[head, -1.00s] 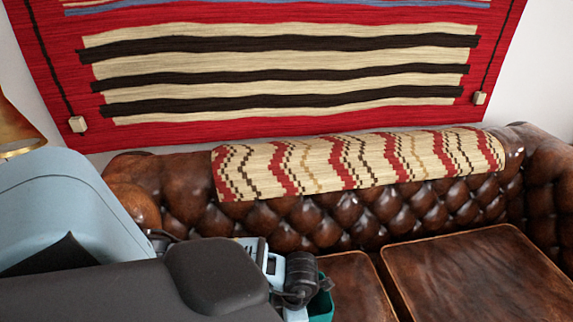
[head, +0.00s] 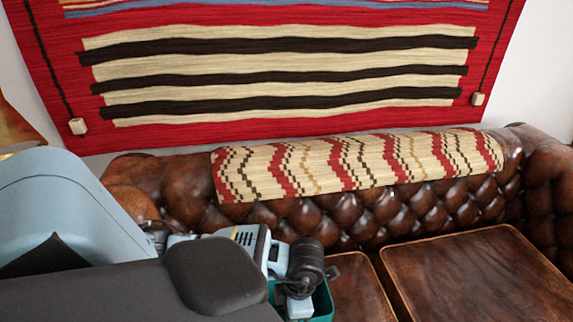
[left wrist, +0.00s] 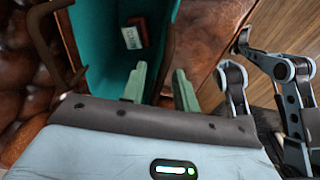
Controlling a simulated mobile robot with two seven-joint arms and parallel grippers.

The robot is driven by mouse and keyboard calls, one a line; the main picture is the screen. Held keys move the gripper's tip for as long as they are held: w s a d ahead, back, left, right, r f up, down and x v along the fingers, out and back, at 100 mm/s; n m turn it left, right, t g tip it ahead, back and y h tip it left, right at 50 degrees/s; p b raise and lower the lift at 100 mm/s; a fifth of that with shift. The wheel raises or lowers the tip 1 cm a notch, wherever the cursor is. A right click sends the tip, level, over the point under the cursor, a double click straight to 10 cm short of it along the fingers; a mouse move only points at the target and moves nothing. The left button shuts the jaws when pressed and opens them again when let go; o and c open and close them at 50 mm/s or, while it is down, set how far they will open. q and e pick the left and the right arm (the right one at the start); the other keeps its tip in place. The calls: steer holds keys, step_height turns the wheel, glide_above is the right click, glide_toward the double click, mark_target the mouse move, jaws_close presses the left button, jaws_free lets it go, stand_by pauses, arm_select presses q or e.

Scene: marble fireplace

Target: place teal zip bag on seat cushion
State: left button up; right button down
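The teal zip bag (head: 323,302) shows at the bottom of the head view, partly hidden under my left gripper. In the left wrist view the bag (left wrist: 98,45) is open at the top, with a small red and white label inside and a brown strap beside it. My left gripper (left wrist: 161,68) has its fingers apart, one over the bag's inside and one outside its wall; contact is unclear. The brown leather seat cushion (head: 352,285) lies beside the bag in the head view; the bag's underside is hidden. My right gripper is not in view.
A second seat cushion (head: 480,272) to the right is bare. The tufted sofa back (head: 330,218) carries a zigzag-patterned throw (head: 355,165). A red striped rug (head: 280,75) hangs on the wall. Wooden floor (left wrist: 268,30) shows at the right of the wrist view.

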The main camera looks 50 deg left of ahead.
arm_select(q)
steer(key=r, duration=0.7)
steer(key=shift+w+d, duration=0.3)
steer(key=shift+w, duration=0.1)
